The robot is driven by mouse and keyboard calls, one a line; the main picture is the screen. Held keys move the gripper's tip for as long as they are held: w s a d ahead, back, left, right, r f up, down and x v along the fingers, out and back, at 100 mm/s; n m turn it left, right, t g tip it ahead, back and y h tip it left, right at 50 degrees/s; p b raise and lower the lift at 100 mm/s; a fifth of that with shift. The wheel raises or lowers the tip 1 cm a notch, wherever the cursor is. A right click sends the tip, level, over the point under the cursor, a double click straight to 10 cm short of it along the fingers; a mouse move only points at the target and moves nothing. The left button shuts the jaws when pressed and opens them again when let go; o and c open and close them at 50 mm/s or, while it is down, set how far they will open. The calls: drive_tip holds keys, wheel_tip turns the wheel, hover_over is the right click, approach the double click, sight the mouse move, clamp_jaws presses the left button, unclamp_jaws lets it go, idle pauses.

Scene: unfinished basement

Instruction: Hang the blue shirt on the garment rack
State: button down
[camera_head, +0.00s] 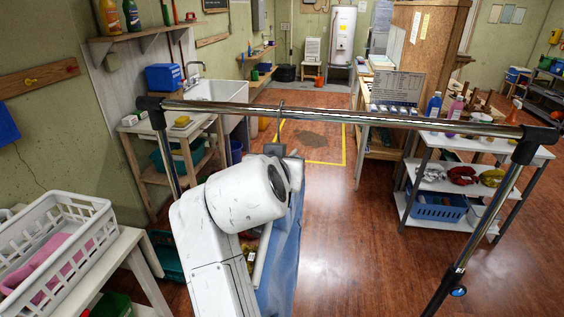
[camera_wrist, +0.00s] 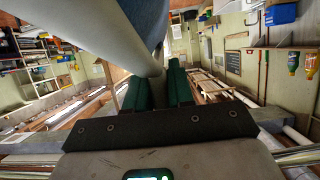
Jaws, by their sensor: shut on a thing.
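The garment rack's chrome top bar (camera_head: 400,120) crosses the head view, with black corner joints at both ends. The blue shirt (camera_head: 283,262) hangs below the bar near the middle, partly hidden behind my white arm. My gripper (camera_head: 275,150) is just below the bar, mostly hidden by my arm. In the wrist view its green fingers (camera_wrist: 160,78) are closed at the shirt's hanger, with blue cloth (camera_wrist: 140,18) just beyond.
A white laundry basket (camera_head: 88,207) with pink cloth stands on a table at the left. A white sink (camera_head: 215,92) is behind the rack's left side. A shelved cart (camera_head: 455,190) with bottles stands behind the right side. The floor (camera_head: 350,260) at centre right is clear.

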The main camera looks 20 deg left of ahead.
drive_tip(key=c, duration=0.9)
unclamp_jaws()
drive_tip(key=b+v, duration=0.2)
drive_tip(key=v, duration=0.9)
drive_tip(key=shift+f+b, duration=0.1)
drive_tip(key=shift+b, duration=0.25)
drive_tip(key=w+d+f+g+h, duration=0.2)
drive_tip(key=w+d+f, duration=0.1)
drive_tip(key=d+f, duration=1.05)
drive_tip(key=s+d+f+m+g+h, duration=0.1)
drive_tip(key=s+d+f+g, duration=0.1)
drive_tip(key=d+f, duration=0.6)
drive_tip(key=s+d+f+g+h, duration=0.1)
drive_tip(key=s+d+f+g, duration=0.15)
drive_tip(key=d+f, duration=0.5)
drive_tip(key=s+d+f+m+g, duration=0.1)
drive_tip(key=s+d+f+g, duration=0.1)
drive_tip(key=s+d+f, duration=0.8)
drive_tip(key=s+d+f+g, duration=0.1)
drive_tip(key=s+d+f, duration=0.1)
drive_tip(key=s, duration=0.6)
drive_tip(key=s+d+f+m+g, duration=0.1)
drive_tip(key=s+d, duration=0.3)
drive_tip(key=s, duration=0.4)
drive_tip(key=shift+s+d+f+g+y, duration=0.2)
drive_tip(key=shift+d+f+g+y, duration=0.2)
drive_tip(key=shift+f+g, duration=0.25)
